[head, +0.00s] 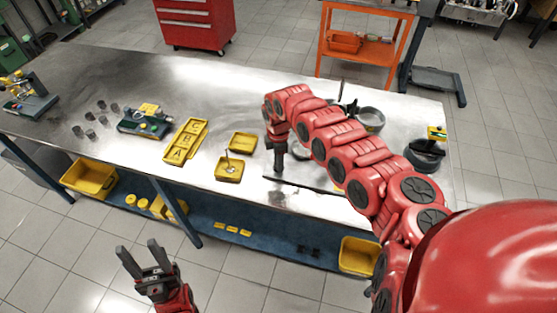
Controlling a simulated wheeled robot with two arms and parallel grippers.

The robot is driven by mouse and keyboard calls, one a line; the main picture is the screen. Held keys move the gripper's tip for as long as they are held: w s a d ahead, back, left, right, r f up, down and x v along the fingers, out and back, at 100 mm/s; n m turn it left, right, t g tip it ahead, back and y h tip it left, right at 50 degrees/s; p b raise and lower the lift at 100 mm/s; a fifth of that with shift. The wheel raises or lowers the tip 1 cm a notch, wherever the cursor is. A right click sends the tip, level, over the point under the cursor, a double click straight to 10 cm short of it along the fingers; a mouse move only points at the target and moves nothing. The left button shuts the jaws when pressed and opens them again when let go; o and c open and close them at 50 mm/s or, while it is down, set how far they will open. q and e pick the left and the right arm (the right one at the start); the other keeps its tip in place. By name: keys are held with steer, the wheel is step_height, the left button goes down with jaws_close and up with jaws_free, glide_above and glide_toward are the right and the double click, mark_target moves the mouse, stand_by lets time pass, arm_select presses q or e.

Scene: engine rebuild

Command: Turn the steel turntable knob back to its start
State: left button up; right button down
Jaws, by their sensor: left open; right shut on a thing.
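My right arm reaches over the bench from the right, and its gripper (279,163) points down at the bench's front middle. It is shut on what appears to be the steel turntable knob, which the fingers hide almost fully. A round grey part (299,153) shows just right of the gripper, partly behind my arm; I cannot tell whether it is the turntable. My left gripper (140,257) is open and empty, in front of the bench and apart from everything.
A dark bar (305,186) lies near the front edge of the steel bench (228,98). Yellow trays (242,141) stand left of the gripper. A steel bowl-like part (370,118) and a black round fixture (425,156) stand to the right.

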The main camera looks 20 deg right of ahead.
steer(key=m, duration=1)
steer(key=shift+m, duration=0.4)
steer(key=shift+m+b, duration=0.3)
steer(key=shift+m, duration=0.6)
steer(key=shift+f+m+b, duration=0.15)
steer(key=shift+m+b, duration=0.35)
steer(key=shift+m, duration=0.4)
steer(key=m+b, duration=0.3)
steer(key=m, duration=0.1)
steer(key=shift+b, duration=0.3)
steer(key=shift+m+b, duration=0.3)
steer(key=shift+m, duration=0.6)
steer(key=shift+r+m, duration=0.2)
steer(key=shift+m, duration=0.8)
